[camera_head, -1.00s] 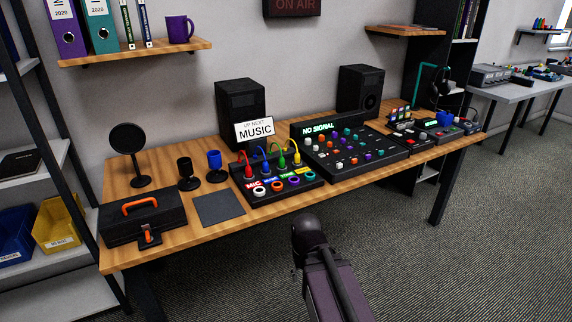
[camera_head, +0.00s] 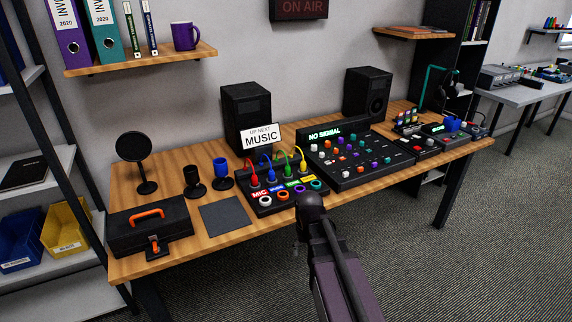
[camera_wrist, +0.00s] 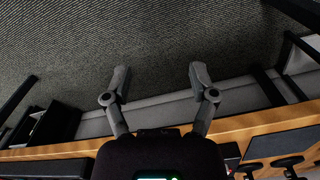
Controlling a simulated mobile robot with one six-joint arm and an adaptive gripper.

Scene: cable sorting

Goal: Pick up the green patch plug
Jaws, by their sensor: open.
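The green patch plug (camera_head: 286,168) stands in the patch box (camera_head: 266,209) on the desk, between the blue plug (camera_head: 269,176) and the yellow plug (camera_head: 302,165); a red plug (camera_head: 254,180) is at the left end. Coloured rings and labels line the box's front. In the head view my arm reaches up from the bottom, its end near the desk's front edge, just right of the box; my fingers are hard to see there. In the wrist view my gripper (camera_wrist: 158,80) is open and empty, its two fingers wide apart over the floor. No plug shows clearly in the wrist view.
A mixer (camera_head: 360,158) stands right of the box. A sign reading MUSIC (camera_head: 260,136) and a speaker (camera_head: 247,112) stand behind it. Left are a grey mat (camera_head: 224,217), cups and a black toolbox (camera_head: 150,228). The floor in front of the desk is clear.

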